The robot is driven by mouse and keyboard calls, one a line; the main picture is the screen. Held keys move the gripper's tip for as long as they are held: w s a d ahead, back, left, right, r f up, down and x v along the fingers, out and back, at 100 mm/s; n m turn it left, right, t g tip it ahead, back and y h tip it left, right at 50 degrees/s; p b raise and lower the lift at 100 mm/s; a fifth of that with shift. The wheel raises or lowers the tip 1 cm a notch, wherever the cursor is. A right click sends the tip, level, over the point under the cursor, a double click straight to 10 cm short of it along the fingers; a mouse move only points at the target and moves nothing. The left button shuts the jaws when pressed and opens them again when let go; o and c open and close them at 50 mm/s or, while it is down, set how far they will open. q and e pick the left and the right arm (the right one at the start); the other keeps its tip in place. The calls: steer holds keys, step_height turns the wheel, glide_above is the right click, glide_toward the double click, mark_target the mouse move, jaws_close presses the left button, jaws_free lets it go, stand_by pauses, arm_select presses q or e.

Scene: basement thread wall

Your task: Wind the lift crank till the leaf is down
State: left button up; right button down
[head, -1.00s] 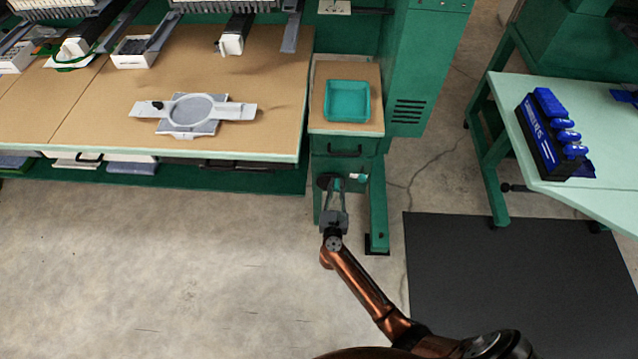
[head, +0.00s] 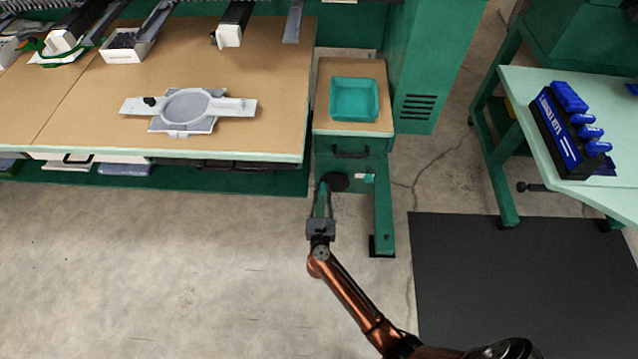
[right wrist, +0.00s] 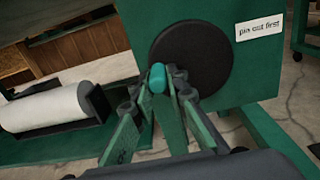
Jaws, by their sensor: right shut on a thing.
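The crank shows as a dark round disc (head: 338,182) on the front of a green cabinet; it fills the middle of the right wrist view (right wrist: 191,60). Its teal knob (right wrist: 157,79) stands out at the disc's lower left. My right gripper (right wrist: 160,82) is shut on the knob, a finger on either side; in the head view the gripper (head: 321,192) is at the disc's left. A wood-topped surface (head: 322,80) above the crank looks level; I cannot tell if it is the leaf. My left gripper is not in view.
A label (right wrist: 259,29) sits right of the disc. A teal tray (head: 353,99) stands on the wood top. A white roll (right wrist: 45,108) lies left of the crank. A green leg (head: 383,215) stands at right, with a black mat (head: 520,270) beyond.

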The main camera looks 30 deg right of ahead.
steer(key=shift+s+d, duration=0.15)
steer(key=shift+h, duration=0.3)
steer(key=f, duration=0.1)
steer(key=d+f+b, duration=0.2)
steer(key=shift+s+d+f, duration=0.1)
steer(key=shift+s+f, duration=0.2)
steer(key=shift+s, duration=0.1)
steer(key=c, duration=2.4)
jaws_free()
steer(key=shift+r, duration=0.15)
steer(key=o, duration=0.4)
steer(key=shift+r, duration=0.4)
steer(key=shift+c, duration=0.2)
steer(key=shift+o, duration=0.8)
steer(key=shift+w+a+f, duration=0.1)
steer(key=shift+a+f, duration=0.05)
steer(key=shift+a, duration=0.2)
steer(key=shift+a+f, duration=0.1)
